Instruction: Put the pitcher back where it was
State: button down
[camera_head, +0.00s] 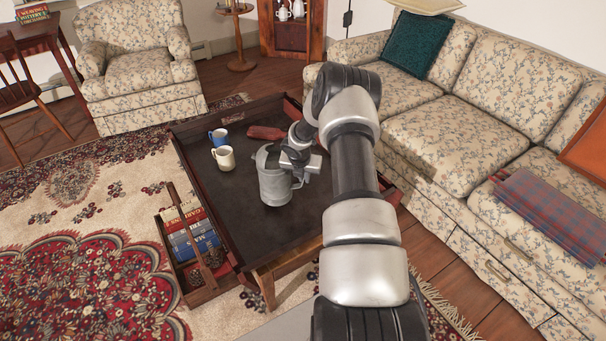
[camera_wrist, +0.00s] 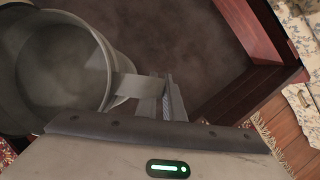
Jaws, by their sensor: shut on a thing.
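The pitcher (camera_head: 274,187) is a grey metal vessel with a handle and spout, at the middle of the dark coffee table (camera_head: 228,185) in the head view. It looks upright; I cannot tell whether its base touches the tabletop. My gripper (camera_head: 301,167) is at the pitcher's right side, shut on its handle. In the wrist view the pitcher (camera_wrist: 62,68) shows at the left with its open top facing the camera, and my gripper's fingers (camera_wrist: 160,98) meet at its handle. The fingers hide part of the handle.
A blue mug (camera_head: 218,137) and a cream mug (camera_head: 224,158) stand left of the pitcher. A reddish-brown object (camera_head: 266,133) lies behind it. The table has a raised wooden rim. A book crate (camera_head: 186,241) sits at its left, and a floral sofa (camera_head: 470,125) stands right.

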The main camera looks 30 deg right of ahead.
aim_at(304, 183)
jog(key=shift+w+f+b, duration=0.1)
jog(key=shift+f+b, duration=0.4)
jog(key=shift+f, duration=1.25)
jog(key=c, duration=1.9)
grip_release()
